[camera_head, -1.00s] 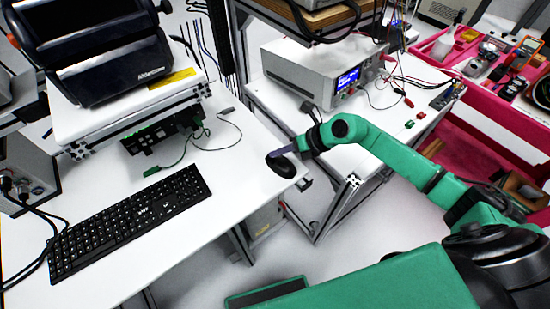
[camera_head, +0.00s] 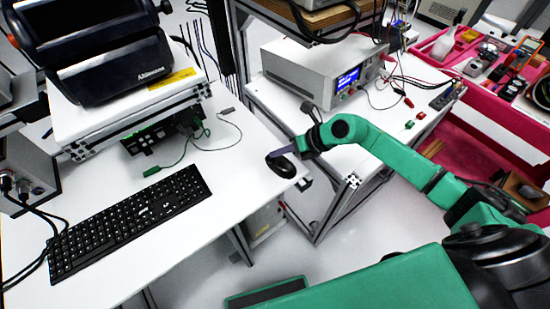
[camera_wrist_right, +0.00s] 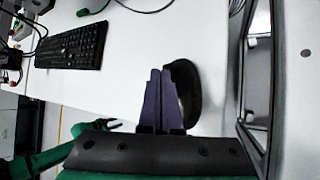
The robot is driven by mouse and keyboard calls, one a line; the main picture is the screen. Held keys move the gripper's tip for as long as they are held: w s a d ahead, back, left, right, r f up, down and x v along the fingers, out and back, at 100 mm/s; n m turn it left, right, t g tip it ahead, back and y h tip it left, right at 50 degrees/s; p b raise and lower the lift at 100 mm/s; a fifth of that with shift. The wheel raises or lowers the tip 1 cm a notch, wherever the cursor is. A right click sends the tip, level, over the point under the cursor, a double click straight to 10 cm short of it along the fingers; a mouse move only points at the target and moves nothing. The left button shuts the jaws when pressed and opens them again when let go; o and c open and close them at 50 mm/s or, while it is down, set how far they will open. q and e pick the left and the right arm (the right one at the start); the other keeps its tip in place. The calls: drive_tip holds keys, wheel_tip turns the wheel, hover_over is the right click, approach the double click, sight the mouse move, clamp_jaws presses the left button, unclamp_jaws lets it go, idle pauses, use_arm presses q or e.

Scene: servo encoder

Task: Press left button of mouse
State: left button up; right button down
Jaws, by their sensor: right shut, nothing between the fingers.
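The black mouse (camera_head: 283,169) lies on the white desk near its right edge, right of the keyboard. It also shows in the right wrist view (camera_wrist_right: 187,92), dark and rounded, just right of the fingers. My right gripper (camera_head: 275,154) is shut and empty, its purple fingers at the far end of the mouse in the head view. In the wrist view its fingertips (camera_wrist_right: 161,72) lie side by side, close along the mouse's left side. I cannot tell whether they touch it. A green arm with a dark end (camera_wrist_right: 103,125), apparently my left, shows at the lower left of the wrist view.
A black keyboard (camera_head: 130,218) lies on the desk (camera_head: 195,235). A circuit board (camera_head: 160,137) and thin cables lie behind. A power supply (camera_head: 325,72) stands on the neighbouring table, across a gap. The desk between keyboard and mouse is clear.

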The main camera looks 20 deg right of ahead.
sight(279, 161)
idle(0.3)
drive_tip(key=shift+f+b, duration=0.35)
drive_tip(key=shift+f, duration=0.1)
drive_tip(key=shift+f+b, duration=0.3)
idle(0.4)
idle(0.3)
drive_tip(key=shift+r+p, duration=0.6)
drive_tip(key=shift+r, duration=0.15)
wheel_tip(279, 161, up, 5)
drive_tip(key=p, duration=0.4)
drive_tip(key=shift+r, duration=0.1)
